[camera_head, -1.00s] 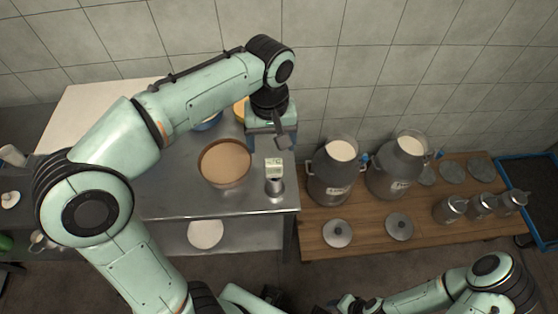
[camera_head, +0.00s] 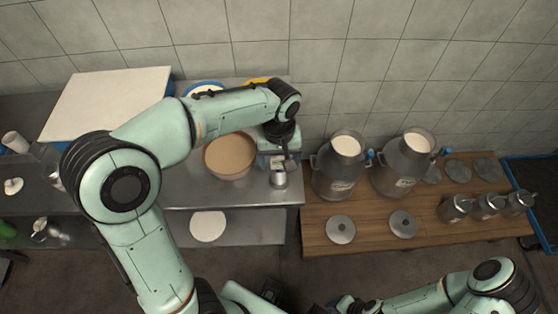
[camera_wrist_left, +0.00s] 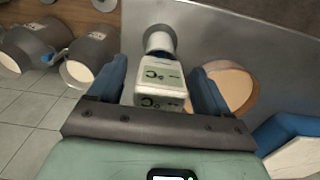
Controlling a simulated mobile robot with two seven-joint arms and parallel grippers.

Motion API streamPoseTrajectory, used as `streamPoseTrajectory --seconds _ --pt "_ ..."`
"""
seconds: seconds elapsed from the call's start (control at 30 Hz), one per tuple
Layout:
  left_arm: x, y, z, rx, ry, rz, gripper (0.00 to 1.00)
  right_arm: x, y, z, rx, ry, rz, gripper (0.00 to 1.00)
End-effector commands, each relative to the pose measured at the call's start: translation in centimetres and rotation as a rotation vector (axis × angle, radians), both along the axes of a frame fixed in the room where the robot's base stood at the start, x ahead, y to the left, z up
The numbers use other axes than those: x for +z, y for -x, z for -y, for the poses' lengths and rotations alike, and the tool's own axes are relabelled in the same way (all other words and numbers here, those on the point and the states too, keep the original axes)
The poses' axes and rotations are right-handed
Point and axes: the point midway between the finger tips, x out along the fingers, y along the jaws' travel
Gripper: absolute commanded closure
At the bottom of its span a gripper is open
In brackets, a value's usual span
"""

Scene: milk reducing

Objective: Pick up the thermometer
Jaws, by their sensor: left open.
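A white box-shaped device with dark dials, which looks like the thermometer (camera_wrist_left: 160,85), shows in the left wrist view at a metal cup (camera_wrist_left: 160,40). My left gripper (camera_wrist_left: 158,70) is open, with one blue finger on each side of the device. Whether the fingers touch it I cannot tell. In the head view my left gripper (camera_head: 277,158) hangs over the cup (camera_head: 279,180) near the steel table's right end and hides most of the device. My right gripper (camera_head: 352,303) is low at the bottom edge, small and dark.
A round tan-filled pan (camera_head: 230,155) stands just left of the cup. Two large milk cans (camera_head: 338,178) stand on the wooden table (camera_head: 320,240) to the right, with round lids and several small cans. A white board (camera_head: 105,105) lies at the back left.

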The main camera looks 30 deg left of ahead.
Motion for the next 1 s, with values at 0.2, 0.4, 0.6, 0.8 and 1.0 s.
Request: streamPoseTrajectory --seconds 0.2,0.4,0.6,0.8,1.0 --pt "0.0 0.0 0.0 0.000 0.000 0.000 0.54 0.0 0.0 0.0 0.000 0.000 0.000 0.57" --pt "0.1 0.0 0.0 0.000 0.000 0.000 0.78 0.0 0.0 0.0 0.000 0.000 0.000 0.57" --pt "0.2 0.0 0.0 0.000 0.000 0.000 0.78 0.1 0.0 0.0 0.000 0.000 0.000 0.57" --pt "1.7 -0.1 0.0 0.001 0.001 0.003 0.78 0.4 -0.2 0.0 0.000 0.000 0.002 0.57" --pt "5.5 -0.1 0.0 0.000 0.001 0.006 0.78 1.1 -0.7 0.0 0.000 0.000 0.008 0.57"
